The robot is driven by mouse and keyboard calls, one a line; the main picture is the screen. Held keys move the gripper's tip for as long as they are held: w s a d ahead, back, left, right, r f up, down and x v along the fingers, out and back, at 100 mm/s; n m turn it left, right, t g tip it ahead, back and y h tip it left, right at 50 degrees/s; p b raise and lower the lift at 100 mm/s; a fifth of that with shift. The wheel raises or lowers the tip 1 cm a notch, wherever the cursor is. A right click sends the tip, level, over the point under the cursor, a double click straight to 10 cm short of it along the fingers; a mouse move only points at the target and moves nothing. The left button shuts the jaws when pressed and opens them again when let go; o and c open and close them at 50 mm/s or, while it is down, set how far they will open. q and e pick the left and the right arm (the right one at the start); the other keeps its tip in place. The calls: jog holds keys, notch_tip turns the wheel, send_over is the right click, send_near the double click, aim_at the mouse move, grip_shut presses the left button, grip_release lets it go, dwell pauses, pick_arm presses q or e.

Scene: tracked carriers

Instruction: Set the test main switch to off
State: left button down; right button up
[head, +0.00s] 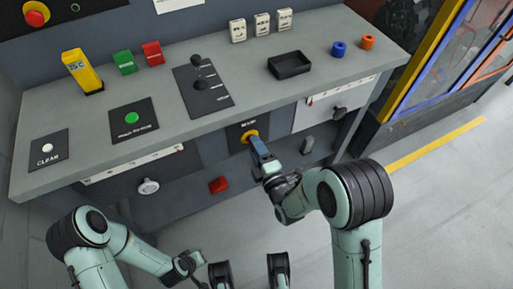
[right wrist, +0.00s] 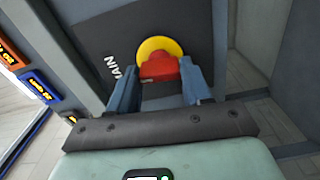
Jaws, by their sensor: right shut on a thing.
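The main switch is a red knob on a yellow disc (head: 249,135), set in a black plate on the front of the console, below the desk edge. In the right wrist view the red knob (right wrist: 160,68) sits between the fingers, and the plate beside it reads "MAIN". My right gripper (head: 256,143) is at the switch, and in the right wrist view (right wrist: 160,78) its two blue-grey fingers are shut on the knob. In the head view the gripper hides part of the knob. My left gripper (head: 198,283) is low at the bottom edge, mostly cut off.
The desk above carries a black tray (head: 289,64), a lever panel (head: 204,88), a green button plate (head: 134,120) and several coloured blocks. The floor at right is clear.

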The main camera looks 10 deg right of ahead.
pick_arm(q)
jog(key=shift+w+r, duration=0.2)
jog(key=shift+w, duration=0.05)
pick_arm(e)
jog(key=shift+n, duration=0.5)
jog(key=o, duration=1.1)
jog(key=shift+c, duration=0.2)
jog(key=shift+s, duration=0.1)
pick_arm(q)
jog(key=s+d+r+g+h+p, duration=0.1)
jog(key=s+d+r+g+p, duration=0.2)
jog(key=s, duration=0.7)
notch_tip(320, 180, up, 5)
jog(key=d+p, duration=0.2)
jog(key=p, duration=0.2)
jog(key=shift+s+d+r+m+h, duration=0.15)
jog(key=shift+r+m+h, duration=0.05)
jog(key=shift+m+h, duration=0.2)
pick_arm(e)
jog(key=v, duration=1.3)
jog(key=shift+d, duration=0.1)
